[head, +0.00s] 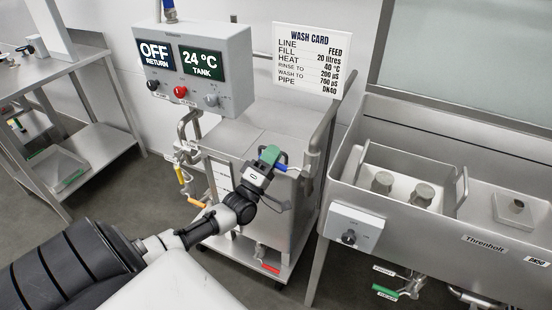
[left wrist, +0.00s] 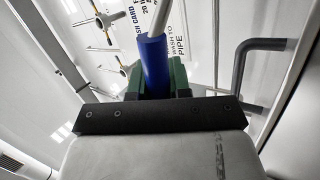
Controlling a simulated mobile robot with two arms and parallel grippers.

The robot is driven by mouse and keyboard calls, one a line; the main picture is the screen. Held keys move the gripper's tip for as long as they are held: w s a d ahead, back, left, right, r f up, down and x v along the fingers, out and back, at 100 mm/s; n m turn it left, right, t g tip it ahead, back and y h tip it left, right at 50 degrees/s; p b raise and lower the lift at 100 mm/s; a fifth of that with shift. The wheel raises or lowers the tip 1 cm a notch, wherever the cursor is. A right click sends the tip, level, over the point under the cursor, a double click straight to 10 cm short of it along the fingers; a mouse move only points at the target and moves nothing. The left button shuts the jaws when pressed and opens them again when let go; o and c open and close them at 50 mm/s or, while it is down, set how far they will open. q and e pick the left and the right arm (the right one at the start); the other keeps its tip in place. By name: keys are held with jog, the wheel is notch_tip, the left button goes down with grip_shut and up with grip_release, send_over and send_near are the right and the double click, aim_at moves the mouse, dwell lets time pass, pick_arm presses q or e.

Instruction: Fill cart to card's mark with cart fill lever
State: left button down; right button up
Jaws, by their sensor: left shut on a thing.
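The steel cart (head: 250,135) stands in the middle of the head view. My left gripper (head: 270,156), with green fingers, is at its upper front edge. It is shut on the blue-sleeved cart fill lever (head: 281,167). In the left wrist view the blue sleeve (left wrist: 154,62) sits between the green fingers, with a pale rod running on beyond it. The wash card (head: 312,62) stands behind the cart and reads FILL 20 litres. A thin gauge tube with a yellow part (head: 181,174) is at the cart's left; I cannot read its level. My right gripper is not in view.
A control box (head: 196,70) above the cart shows OFF RETURN and 24 °C TANK. An orange handle (head: 197,203) and a red one (head: 270,268) are low on the cart. A steel sink (head: 480,240) stands right, a steel table (head: 40,70) left.

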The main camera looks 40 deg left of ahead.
pick_arm(q)
jog(key=shift+a+f+n+y+b, duration=0.1)
jog(key=shift+f+n+y+b, duration=0.35)
jog(key=shift+n+y, duration=0.35)
jog(key=shift+a+f+n+y+b, duration=0.1)
jog(key=shift+f+n+y+b, duration=0.3)
jog(key=shift+n, duration=0.6)
jog(key=shift+f+y, duration=0.15)
jog(key=shift+y, duration=0.15)
jog(key=c, duration=1.1)
grip_release()
jog(key=shift+o, duration=0.2)
jog(key=b+v, duration=0.1)
jog(key=v, duration=1)
jog(key=shift+b, duration=0.4)
